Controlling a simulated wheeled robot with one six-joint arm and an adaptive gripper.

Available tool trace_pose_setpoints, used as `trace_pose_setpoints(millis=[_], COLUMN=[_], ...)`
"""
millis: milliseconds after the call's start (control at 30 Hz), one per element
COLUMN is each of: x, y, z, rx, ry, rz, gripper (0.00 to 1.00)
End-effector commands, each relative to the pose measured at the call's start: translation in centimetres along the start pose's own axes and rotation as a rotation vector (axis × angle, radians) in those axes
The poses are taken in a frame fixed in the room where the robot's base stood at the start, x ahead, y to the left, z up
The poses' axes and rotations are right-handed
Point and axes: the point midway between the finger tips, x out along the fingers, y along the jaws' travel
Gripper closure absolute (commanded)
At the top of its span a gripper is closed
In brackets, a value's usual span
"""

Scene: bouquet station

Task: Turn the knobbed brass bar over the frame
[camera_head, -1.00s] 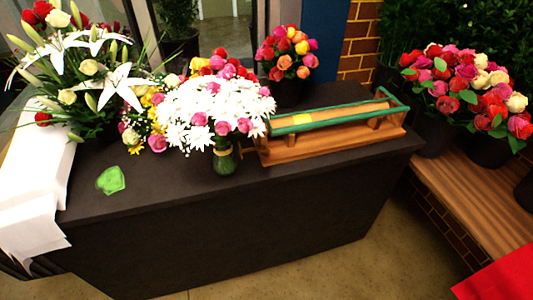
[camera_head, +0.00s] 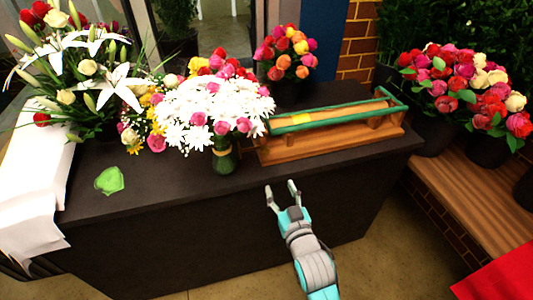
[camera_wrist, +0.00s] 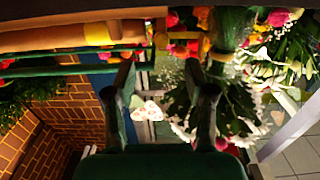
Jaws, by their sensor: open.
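A wooden frame (camera_head: 290,149) stands on the dark counter, right of centre, with a long tan roll (camera_head: 345,111) on it. A green bar (camera_head: 335,119) runs along the roll's front side, with a green arm at the right end. It looks green, not brass, and I cannot make out a knob. A bright yellow patch (camera_head: 301,118) shows by the bar. My gripper (camera_head: 281,190) is open and empty, in front of the counter's front edge and apart from the frame. In the wrist view, the fingers (camera_wrist: 165,75) are spread below the roll (camera_wrist: 70,37) and green bar.
A white daisy bouquet (camera_head: 207,112) in a green vase stands just left of the frame. Other bouquets stand behind and left. A green leaf-like piece (camera_head: 109,180) lies on the counter (camera_head: 165,189). A wooden bench (camera_head: 470,185) with roses is at right. The counter before the frame is clear.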

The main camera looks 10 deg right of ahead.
Motion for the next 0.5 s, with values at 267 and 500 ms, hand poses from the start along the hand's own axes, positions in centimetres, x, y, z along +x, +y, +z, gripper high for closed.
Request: trace_pose_setpoints(millis=[267, 500], x=[3.0, 5.6], y=[-0.2, -0.2], z=[-2.1, -2.2], rx=[0.001, 0.002], ry=[0.016, 0.017], rz=[-0.001, -0.001], gripper=[0.46, 0.46])
